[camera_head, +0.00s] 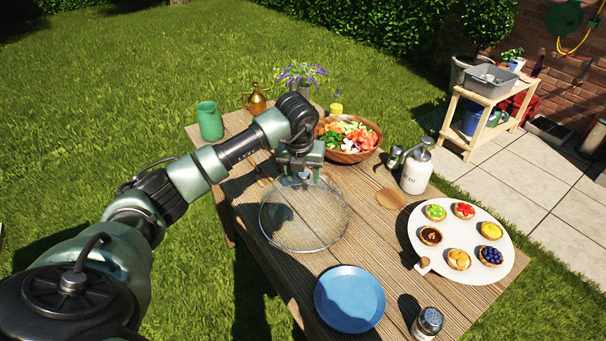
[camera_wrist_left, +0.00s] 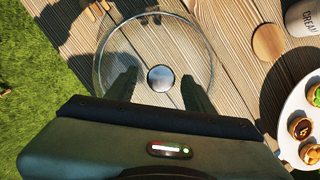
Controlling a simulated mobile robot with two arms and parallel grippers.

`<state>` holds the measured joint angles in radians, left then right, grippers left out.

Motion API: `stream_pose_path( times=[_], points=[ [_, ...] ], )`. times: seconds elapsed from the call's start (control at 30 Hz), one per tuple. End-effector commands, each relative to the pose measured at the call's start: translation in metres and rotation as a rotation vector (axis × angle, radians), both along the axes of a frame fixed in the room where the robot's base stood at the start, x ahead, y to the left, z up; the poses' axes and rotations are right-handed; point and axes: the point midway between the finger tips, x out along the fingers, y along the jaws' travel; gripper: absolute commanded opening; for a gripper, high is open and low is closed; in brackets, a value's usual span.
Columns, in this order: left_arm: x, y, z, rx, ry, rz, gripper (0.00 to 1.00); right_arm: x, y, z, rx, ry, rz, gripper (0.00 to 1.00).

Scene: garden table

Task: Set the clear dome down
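The clear dome (camera_head: 318,222) is on the wooden table's near-left part, round rim down, and looks upright. It also shows in the wrist view (camera_wrist_left: 203,62), with a round shiny knob (camera_wrist_left: 160,78) at its top. My left gripper (camera_head: 300,178) is right above the dome, pointing down. In the wrist view its two fingers (camera_wrist_left: 160,92) stand apart on either side of the knob, with a visible gap on each side. The knob is hidden behind the gripper in the head view. My right gripper is not in view.
A blue plate (camera_head: 349,299) lies in front of the dome. A salad bowl (camera_head: 370,153) stands behind it. A cream canister (camera_head: 416,172) and a white tart board (camera_head: 428,231) are to the right. A shaker (camera_head: 427,323) stands near the front.

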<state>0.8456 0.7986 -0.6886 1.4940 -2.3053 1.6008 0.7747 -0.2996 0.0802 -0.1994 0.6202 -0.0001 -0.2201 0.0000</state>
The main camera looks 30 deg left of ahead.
Motion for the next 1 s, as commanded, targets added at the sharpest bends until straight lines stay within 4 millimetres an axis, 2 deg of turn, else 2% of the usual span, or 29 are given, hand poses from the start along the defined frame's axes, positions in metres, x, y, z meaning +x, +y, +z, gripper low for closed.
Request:
stream_pose_path(
  times=[0.27,0.7,0.83,1.0],
  points=[
    [-0.002,-0.001,0.011,0.000,-0.003,0.000,0.53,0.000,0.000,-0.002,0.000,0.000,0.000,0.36],
    [-0.026,-0.011,0.095,0.000,-0.004,-0.001,0.53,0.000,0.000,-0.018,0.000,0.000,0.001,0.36],
    [-0.030,-0.013,0.109,0.000,-0.003,0.001,0.53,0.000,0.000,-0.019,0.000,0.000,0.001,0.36],
    [-0.033,-0.014,0.116,0.000,0.000,0.000,0.53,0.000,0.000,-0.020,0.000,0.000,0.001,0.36]
  ],
)
